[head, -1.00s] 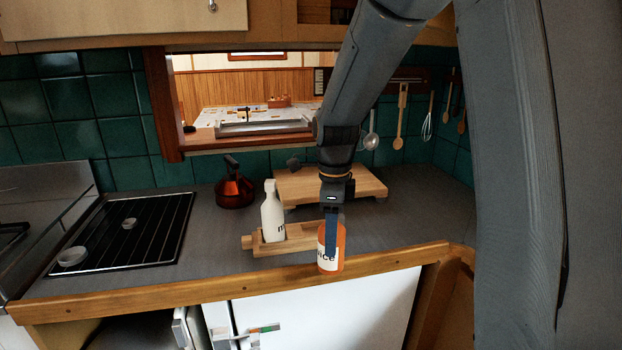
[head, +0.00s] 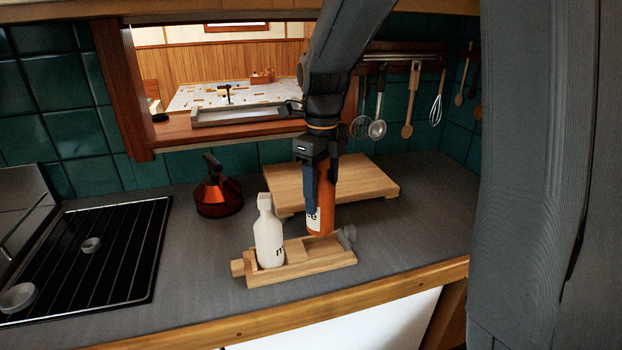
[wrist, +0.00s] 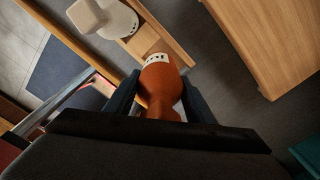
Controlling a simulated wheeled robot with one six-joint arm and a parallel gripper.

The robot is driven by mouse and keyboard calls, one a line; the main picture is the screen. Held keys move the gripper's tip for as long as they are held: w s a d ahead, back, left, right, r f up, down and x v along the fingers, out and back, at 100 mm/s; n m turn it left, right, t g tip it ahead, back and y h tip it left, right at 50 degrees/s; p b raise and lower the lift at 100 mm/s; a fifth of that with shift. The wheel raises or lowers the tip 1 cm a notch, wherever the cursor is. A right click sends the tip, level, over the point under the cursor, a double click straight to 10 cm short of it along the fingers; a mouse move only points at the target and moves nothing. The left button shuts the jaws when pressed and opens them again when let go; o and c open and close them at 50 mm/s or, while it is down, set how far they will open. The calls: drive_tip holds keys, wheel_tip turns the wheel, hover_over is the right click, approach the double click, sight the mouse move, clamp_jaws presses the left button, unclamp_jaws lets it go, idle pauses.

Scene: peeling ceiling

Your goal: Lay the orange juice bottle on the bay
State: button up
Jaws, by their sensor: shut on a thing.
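The orange juice bottle (head: 326,218) is orange with a white label and stands about upright in my gripper (head: 320,188). My gripper is shut on its upper part, and one dark finger hides some of the label. In the wrist view the bottle (wrist: 160,85) sits between both fingers. The bay seems to be the right-hand space of a low wooden holder (head: 305,270). The bottle's base is over or at that space; I cannot tell whether it touches. A white milk bottle (head: 268,238) stands upright in the holder's left part, and also shows in the wrist view (wrist: 118,18).
A grey knob-like piece (head: 348,236) is at the holder's right end. A wooden board (head: 365,180) lies close behind. A red kettle (head: 218,195) and a black hob (head: 85,255) are to the left. The grey counter is clear at the right.

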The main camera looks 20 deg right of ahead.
drive_tip(key=shift+w, duration=0.25)
wheel_tip(320, 180, down, 4)
drive_tip(key=b, duration=0.4)
drive_tip(key=shift+a, duration=0.1)
drive_tip(key=shift+f, duration=0.15)
drive_tip(key=shift+f+b, duration=0.65)
drive_tip(key=shift+f, duration=0.7)
drive_tip(key=shift+f, duration=0.3)
drive_tip(key=o, duration=1.7)
drive_tip(key=shift+r+b, duration=0.65)
drive_tip(key=shift+r, duration=3.25)
